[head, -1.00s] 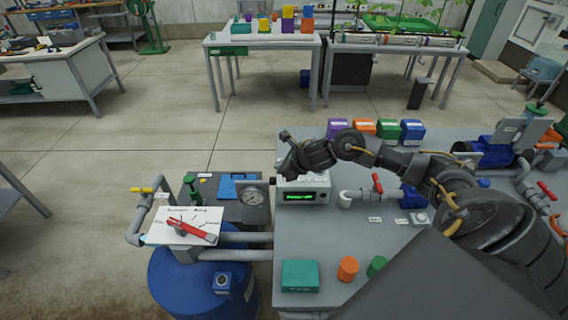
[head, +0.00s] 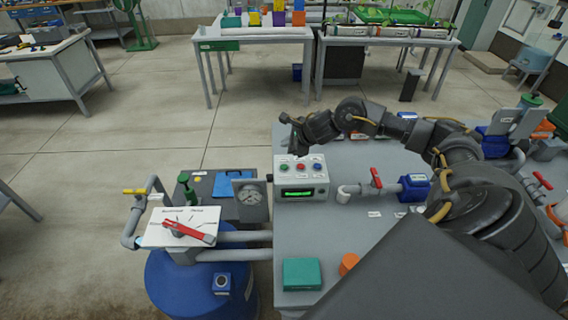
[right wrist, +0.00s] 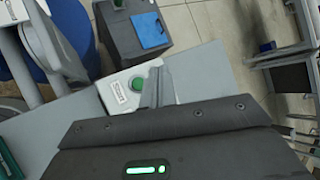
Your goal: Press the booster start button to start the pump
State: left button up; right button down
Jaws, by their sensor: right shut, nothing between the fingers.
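A pale control box (head: 301,190) with a lit green display stands on the grey bench. Its top carries a green button (head: 283,168), a red button (head: 300,167) and a blue button (head: 316,167). My right gripper (head: 295,152) is over the back of the box, shut and empty, pointing down. In the right wrist view the shut fingers (right wrist: 155,90) appear just beside the green button (right wrist: 137,83), which has a white label next to it. The fingers hide the other buttons there. I cannot tell any contact. My left gripper is not in view.
A pipe with a red valve handle (head: 376,178) runs right of the box. A pressure gauge (head: 250,193) stands close to its left. A teal box (head: 301,274) sits at the bench's front left. A blue tank (head: 190,285) stands left of the bench.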

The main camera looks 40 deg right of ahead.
aim_at(287, 168)
notch_tip(287, 168, down, 7)
jog(key=b, duration=0.4)
jog(key=shift+b, duration=0.35)
jog(key=shift+f+b, duration=0.3)
jog(key=shift+b, duration=0.05)
dwell(1.2)
jog(key=shift+f, duration=0.1)
jog(key=shift+f+b, duration=0.3)
jog(key=shift+b, duration=0.3)
jog(key=shift+s+a+f+b, duration=0.1)
jog(key=shift+f+b, duration=0.3)
jog(key=shift+b, duration=0.15)
dwell(0.5)
jog(key=shift+r, duration=0.15)
jog(key=shift+r+p, duration=0.4)
jog(key=shift+r, duration=0.3)
